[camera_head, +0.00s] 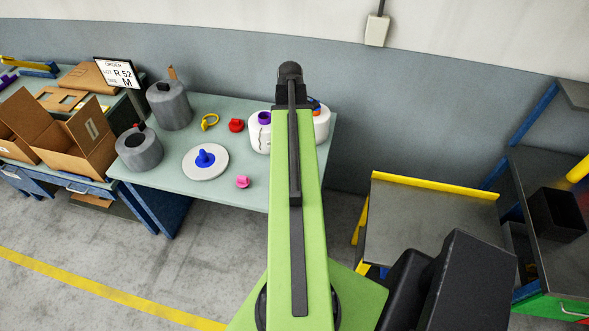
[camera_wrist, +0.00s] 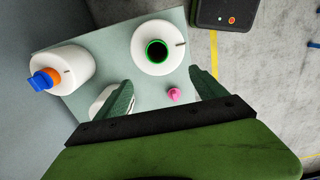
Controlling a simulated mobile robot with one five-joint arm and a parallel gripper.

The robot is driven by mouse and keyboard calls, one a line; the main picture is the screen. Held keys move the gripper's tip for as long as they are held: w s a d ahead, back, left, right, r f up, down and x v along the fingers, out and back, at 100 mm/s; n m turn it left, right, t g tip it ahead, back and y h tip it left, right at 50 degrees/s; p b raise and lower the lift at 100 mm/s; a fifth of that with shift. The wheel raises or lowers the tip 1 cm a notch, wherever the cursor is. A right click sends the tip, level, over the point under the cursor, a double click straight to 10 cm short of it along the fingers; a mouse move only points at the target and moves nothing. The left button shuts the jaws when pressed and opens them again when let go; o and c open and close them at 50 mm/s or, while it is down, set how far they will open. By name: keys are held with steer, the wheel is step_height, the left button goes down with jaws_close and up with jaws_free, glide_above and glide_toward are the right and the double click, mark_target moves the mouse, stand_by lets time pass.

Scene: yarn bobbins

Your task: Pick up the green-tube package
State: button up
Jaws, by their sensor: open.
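The green-tube package (camera_wrist: 174,62) is a white round package with a bright green ring around a dark hole. In the wrist view it stands at the top centre on the table, beyond my fingertips. In the head view I cannot make it out; my green arm covers that part of the table. My gripper (camera_wrist: 160,78) is open, with one dark green finger at each side and nothing held between them. The fingertips appear below the package in the wrist picture; I cannot tell the height gap. In the head view the fingers are hidden.
A white package with an orange and blue tube (camera_wrist: 70,64) stands left in the wrist view. A purple-tube package (camera_head: 259,142), partly hidden, and a pink piece (camera_wrist: 173,94) are nearby. Grey bobbins (camera_head: 170,107), a white disc with a blue knob (camera_head: 190,165), and a red piece (camera_head: 236,125) share the table.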

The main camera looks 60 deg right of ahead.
step_height(320, 180, down, 17)
steer(key=s+b, duration=0.1)
steer(key=b, duration=1.6)
steer(key=shift+s+d+b, duration=0.15)
steer(key=shift+d+b, duration=0.15)
steer(key=shift+d, duration=0.1)
jaws_close()
